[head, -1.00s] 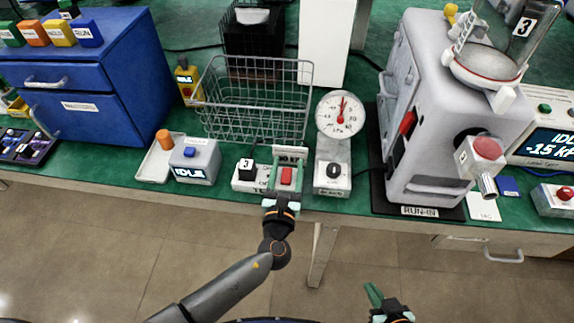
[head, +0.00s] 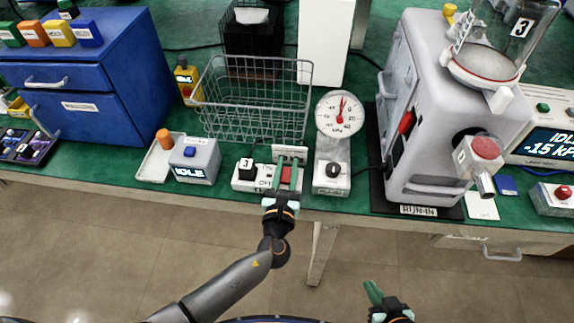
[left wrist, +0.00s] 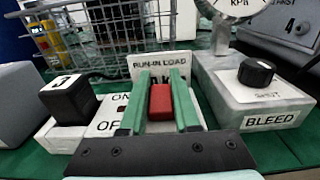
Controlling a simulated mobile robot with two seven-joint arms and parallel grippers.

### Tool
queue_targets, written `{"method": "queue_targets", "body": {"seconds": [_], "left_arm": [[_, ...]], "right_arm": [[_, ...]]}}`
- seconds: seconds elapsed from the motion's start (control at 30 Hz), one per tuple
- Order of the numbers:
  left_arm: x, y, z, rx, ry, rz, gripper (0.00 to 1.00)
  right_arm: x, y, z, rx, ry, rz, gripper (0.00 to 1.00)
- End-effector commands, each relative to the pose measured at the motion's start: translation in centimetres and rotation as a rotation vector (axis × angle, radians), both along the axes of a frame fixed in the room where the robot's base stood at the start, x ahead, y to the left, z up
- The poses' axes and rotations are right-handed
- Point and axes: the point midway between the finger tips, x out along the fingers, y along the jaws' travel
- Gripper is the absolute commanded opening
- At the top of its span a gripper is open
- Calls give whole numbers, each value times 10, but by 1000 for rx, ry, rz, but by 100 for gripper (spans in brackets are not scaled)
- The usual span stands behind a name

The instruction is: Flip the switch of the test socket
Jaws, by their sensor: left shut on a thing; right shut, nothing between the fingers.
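The test socket (head: 243,187) is a white box near the bench's front edge, with ON and OFF lettering. A black plug marked 3 (head: 247,166) sits on its left part. Its red switch (head: 286,174) is on the right part and also shows in the left wrist view (left wrist: 161,101). My left gripper (head: 288,161) has its green fingers on either side of the red switch, shut on it. The fingers partly cover the lettering, and I cannot tell which way the switch is tilted. My right gripper (head: 373,294) is shut and empty, low in front of the bench.
A wire basket (head: 255,100) stands behind the socket. A bleed box with a black knob (left wrist: 256,73) and a gauge (head: 341,114) are close on the right. A small grey IDLE box (head: 195,160) is on the left. A large grey pump (head: 440,120) stands further right.

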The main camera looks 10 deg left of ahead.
Motion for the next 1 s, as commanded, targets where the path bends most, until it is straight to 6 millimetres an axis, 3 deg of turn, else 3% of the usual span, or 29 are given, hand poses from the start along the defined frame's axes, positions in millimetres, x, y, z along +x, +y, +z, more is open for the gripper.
{"method": "queue_targets", "body": {"seconds": [0.27,0.6,0.63,0.9,1.0], "left_arm": [[2,1,4,1,91,1,0],[2,0,-1,0,108,1,0],[2,0,-1,0,108,1,31],[2,0,-1,0,108,1,60],[1,0,-1,0,109,0,60]], "right_arm": [[0,0,34,0,0,0,0],[0,0,34,0,0,0,0],[0,0,34,0,0,0,0],[0,0,34,0,0,0,0],[0,0,34,0,0,0,0]]}}
